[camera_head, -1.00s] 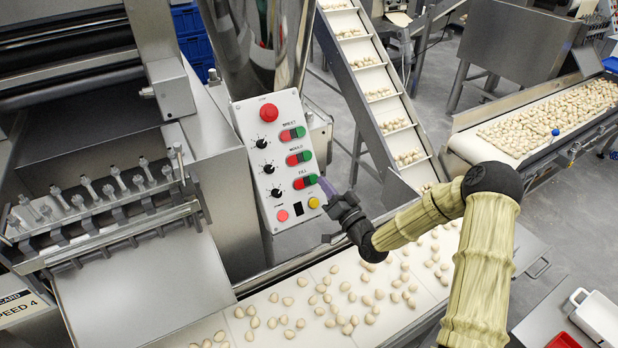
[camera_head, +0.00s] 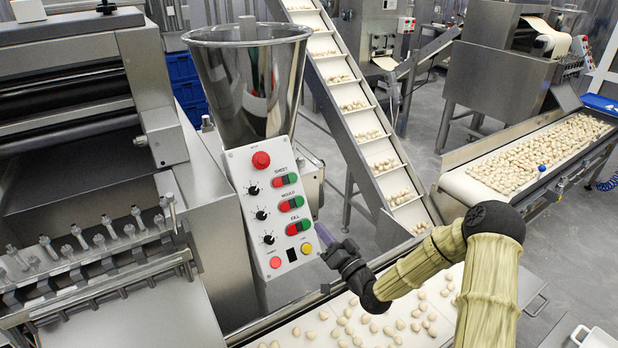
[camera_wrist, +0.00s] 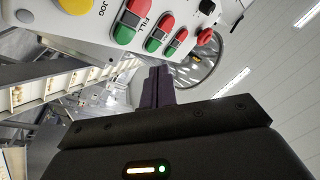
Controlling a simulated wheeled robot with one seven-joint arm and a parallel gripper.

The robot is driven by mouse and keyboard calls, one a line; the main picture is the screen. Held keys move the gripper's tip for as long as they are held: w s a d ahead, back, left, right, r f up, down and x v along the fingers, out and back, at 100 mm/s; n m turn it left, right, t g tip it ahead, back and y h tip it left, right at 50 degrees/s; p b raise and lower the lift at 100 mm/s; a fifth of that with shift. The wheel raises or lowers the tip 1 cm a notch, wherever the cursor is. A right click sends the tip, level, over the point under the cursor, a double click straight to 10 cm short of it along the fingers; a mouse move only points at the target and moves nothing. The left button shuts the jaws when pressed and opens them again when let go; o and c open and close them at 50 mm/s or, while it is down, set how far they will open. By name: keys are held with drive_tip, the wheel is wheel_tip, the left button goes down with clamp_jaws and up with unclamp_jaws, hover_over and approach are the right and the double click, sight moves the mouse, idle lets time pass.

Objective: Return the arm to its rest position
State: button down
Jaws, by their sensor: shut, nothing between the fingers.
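My gripper (camera_head: 323,234) is just right of the control panel's lower right edge in the head view. Its purple-grey fingers are together with nothing between them, as the wrist view (camera_wrist: 158,88) also shows. My arm is bent, raised above the conveyor. The white control panel (camera_head: 240,222) has a red stop button, black knobs and red-green switches labelled SHEET, MOULD and FILL. In the wrist view the panel (camera_wrist: 100,32) lies close beyond the fingertips. I cannot tell whether they touch it.
A conveyor belt (camera_head: 310,326) with pasta pieces runs below my arm. An inclined conveyor (camera_head: 357,97) rises behind it. A steel hopper (camera_head: 245,80) stands above the panel, and another pasta belt (camera_head: 452,184) is at right. A white tray (camera_head: 597,338) is at the lower right.

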drive_tip(key=s+d+f+n+g+h, duration=0.2)
drive_tip(key=s+d+n+g+h, duration=0.1)
drive_tip(key=s+d+g+h, duration=0.6)
drive_tip(key=s+d+r+m+g+h, duration=0.1)
drive_tip(key=s+d+r+g+h, duration=0.1)
drive_tip(key=s, duration=0.6)
drive_tip(key=s+d+r+m+g+h, duration=0.1)
drive_tip(key=s+d+r+g, duration=0.1)
drive_tip(key=s, duration=0.6)
drive_tip(key=shift+d+r+m+g+h+p, duration=0.3)
drive_tip(key=shift+d+r+g+h+p, duration=0.15)
drive_tip(key=shift+d+r, duration=0.45)
